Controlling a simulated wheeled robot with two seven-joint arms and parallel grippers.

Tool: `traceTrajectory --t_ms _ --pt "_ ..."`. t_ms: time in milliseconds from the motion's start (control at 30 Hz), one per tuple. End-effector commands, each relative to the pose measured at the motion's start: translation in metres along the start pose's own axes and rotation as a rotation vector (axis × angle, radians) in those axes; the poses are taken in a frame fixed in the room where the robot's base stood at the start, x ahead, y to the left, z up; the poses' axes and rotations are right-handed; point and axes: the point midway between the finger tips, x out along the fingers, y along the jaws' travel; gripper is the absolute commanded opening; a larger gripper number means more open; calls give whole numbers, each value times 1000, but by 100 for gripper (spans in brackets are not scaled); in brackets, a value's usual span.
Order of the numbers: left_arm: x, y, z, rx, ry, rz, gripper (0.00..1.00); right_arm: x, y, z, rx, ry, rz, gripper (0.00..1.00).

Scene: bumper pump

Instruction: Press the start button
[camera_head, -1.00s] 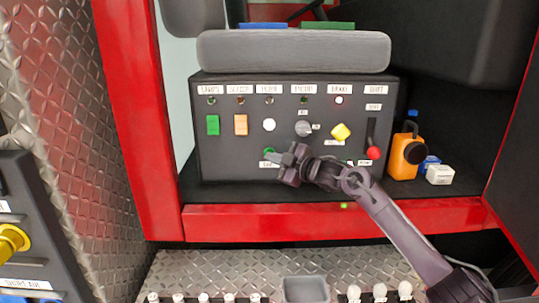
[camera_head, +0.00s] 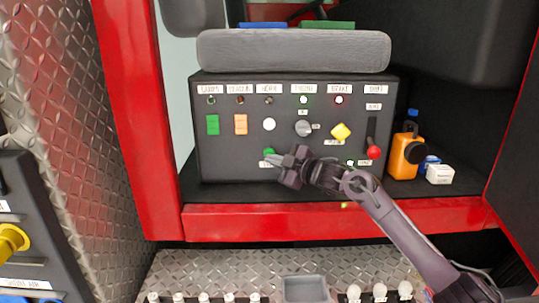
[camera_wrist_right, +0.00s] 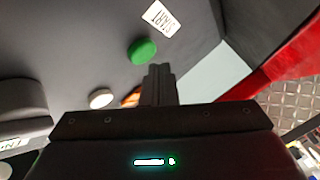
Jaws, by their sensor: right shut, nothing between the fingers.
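The round green start button (camera_head: 269,152) is low on the dark control panel (camera_head: 225,165). The button also shows in the right wrist view (camera_wrist_right: 142,51), beside its white START label (camera_wrist_right: 159,18). My right gripper (camera_head: 273,163) is shut and empty, with its fingertips just below the button in the head view. In the wrist view the closed fingers (camera_wrist_right: 158,72) appear beside the button with a small visible gap. My left gripper is out of view.
An orange jug (camera_head: 406,155) stands right. A red ledge (camera_head: 330,219) runs below.

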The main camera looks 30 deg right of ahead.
Motion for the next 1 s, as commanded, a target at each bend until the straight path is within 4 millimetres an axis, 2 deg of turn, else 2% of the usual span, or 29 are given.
traceTrajectory --t_ms 267,700,1000 --pt "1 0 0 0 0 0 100 -4 -4 -3 -1 1 -1 0" --pt "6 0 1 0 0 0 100 -32 -24 -23 -1 1 -1 0" --pt "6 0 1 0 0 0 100 -35 -25 -26 0 1 0 0"
